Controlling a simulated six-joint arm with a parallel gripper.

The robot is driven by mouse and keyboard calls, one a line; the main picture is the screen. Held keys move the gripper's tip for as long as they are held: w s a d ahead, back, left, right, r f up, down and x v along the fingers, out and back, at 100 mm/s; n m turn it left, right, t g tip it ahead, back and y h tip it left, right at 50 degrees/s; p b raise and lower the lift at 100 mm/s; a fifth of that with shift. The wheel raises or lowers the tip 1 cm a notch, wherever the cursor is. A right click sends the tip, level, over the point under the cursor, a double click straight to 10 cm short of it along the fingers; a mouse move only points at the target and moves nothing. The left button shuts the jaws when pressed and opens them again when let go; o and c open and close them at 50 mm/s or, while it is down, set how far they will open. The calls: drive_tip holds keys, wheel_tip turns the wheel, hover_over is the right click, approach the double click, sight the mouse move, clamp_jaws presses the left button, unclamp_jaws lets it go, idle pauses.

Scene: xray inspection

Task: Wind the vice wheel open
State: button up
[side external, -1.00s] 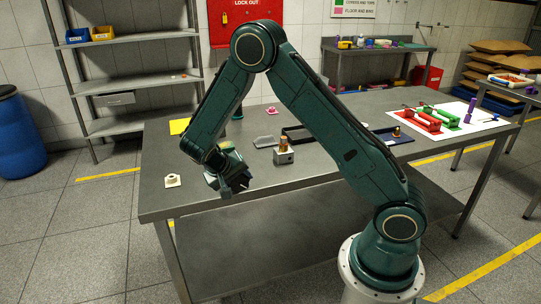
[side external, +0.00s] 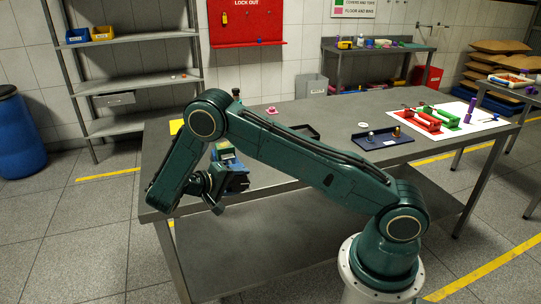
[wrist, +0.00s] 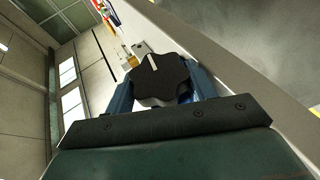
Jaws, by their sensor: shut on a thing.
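In the wrist view, the vice wheel (wrist: 161,74) is a dark, lobed knob with a white line on its face. My gripper (wrist: 162,92) has one blue finger on each side of the wheel and is shut on it. The wheel hides most of what lies behind it. In the side view, my wrist is low over the near left part of the table. A blue body (side external: 226,156) shows just behind it, partly covered by my arm; I cannot tell how much of it is the vice. The wheel is hidden there.
A navy tray (side external: 383,141) with small metal parts stands right of the table's middle. Red (side external: 420,121) and green (side external: 438,114) racks stand on a white sheet at the right. A pink item (side external: 271,111) lies at the back. The front right of the tabletop is clear.

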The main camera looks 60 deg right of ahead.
idle(0.3)
drive_tip(key=o, duration=1)
drive_tip(key=shift+f, duration=0.1)
drive_tip(key=shift+t+y, duration=0.3)
drive_tip(key=shift+y, duration=0.1)
